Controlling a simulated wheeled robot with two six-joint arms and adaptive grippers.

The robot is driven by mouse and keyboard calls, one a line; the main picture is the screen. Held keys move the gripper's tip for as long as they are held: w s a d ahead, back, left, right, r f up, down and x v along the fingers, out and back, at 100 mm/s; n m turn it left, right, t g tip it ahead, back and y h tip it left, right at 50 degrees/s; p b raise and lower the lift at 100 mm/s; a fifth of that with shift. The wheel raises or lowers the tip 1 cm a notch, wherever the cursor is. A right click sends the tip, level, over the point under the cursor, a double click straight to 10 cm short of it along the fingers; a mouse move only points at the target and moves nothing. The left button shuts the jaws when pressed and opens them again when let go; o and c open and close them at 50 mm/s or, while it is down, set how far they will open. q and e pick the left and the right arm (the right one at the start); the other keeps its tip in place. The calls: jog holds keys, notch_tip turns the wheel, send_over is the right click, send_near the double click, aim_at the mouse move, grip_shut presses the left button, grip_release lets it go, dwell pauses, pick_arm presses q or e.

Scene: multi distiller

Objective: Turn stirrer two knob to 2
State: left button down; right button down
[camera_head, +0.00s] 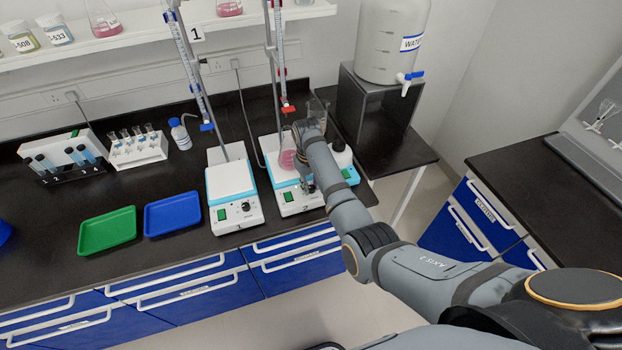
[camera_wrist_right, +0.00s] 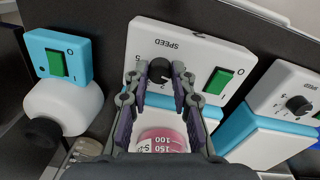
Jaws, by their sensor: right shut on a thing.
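The stirrer under my right arm (camera_head: 291,201) is a white and light-blue box with a green switch. In the right wrist view its front panel (camera_wrist_right: 200,50) shows the word SPEED, a green switch and a black speed knob (camera_wrist_right: 159,72). My right gripper (camera_wrist_right: 162,74) has its two fingers closed on the sides of this knob. In the head view the gripper (camera_head: 308,186) is at the stirrer's front, and the knob is hidden there. The knob's pointer and exact setting cannot be read. My left gripper is not in view.
A flask of pink liquid (camera_head: 287,158) stands on this stirrer, close to my right arm; it also shows in the wrist view (camera_wrist_right: 160,138). A second stirrer (camera_head: 231,186) stands to the left. Blue (camera_head: 172,214) and green (camera_head: 107,230) trays lie left.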

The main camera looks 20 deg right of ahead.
jog(key=m+p, duration=0.2)
jog(key=m, duration=0.1)
jog(key=shift+r, duration=0.25)
jog(key=m+p, duration=0.1)
jog(key=m, duration=0.1)
jog(key=shift+f+m, duration=0.1)
jog(key=shift+m, duration=0.2)
jog(key=m+p, duration=0.1)
jog(key=m, duration=0.1)
jog(key=shift+w+m, duration=0.1)
jog(key=shift+m, duration=0.2)
jog(key=shift+f+m+g+p, duration=0.1)
jog(key=shift+m+g+p, duration=0.3)
jog(key=shift+m, duration=1.2)
jog(key=c, duration=1.1)
grip_release()
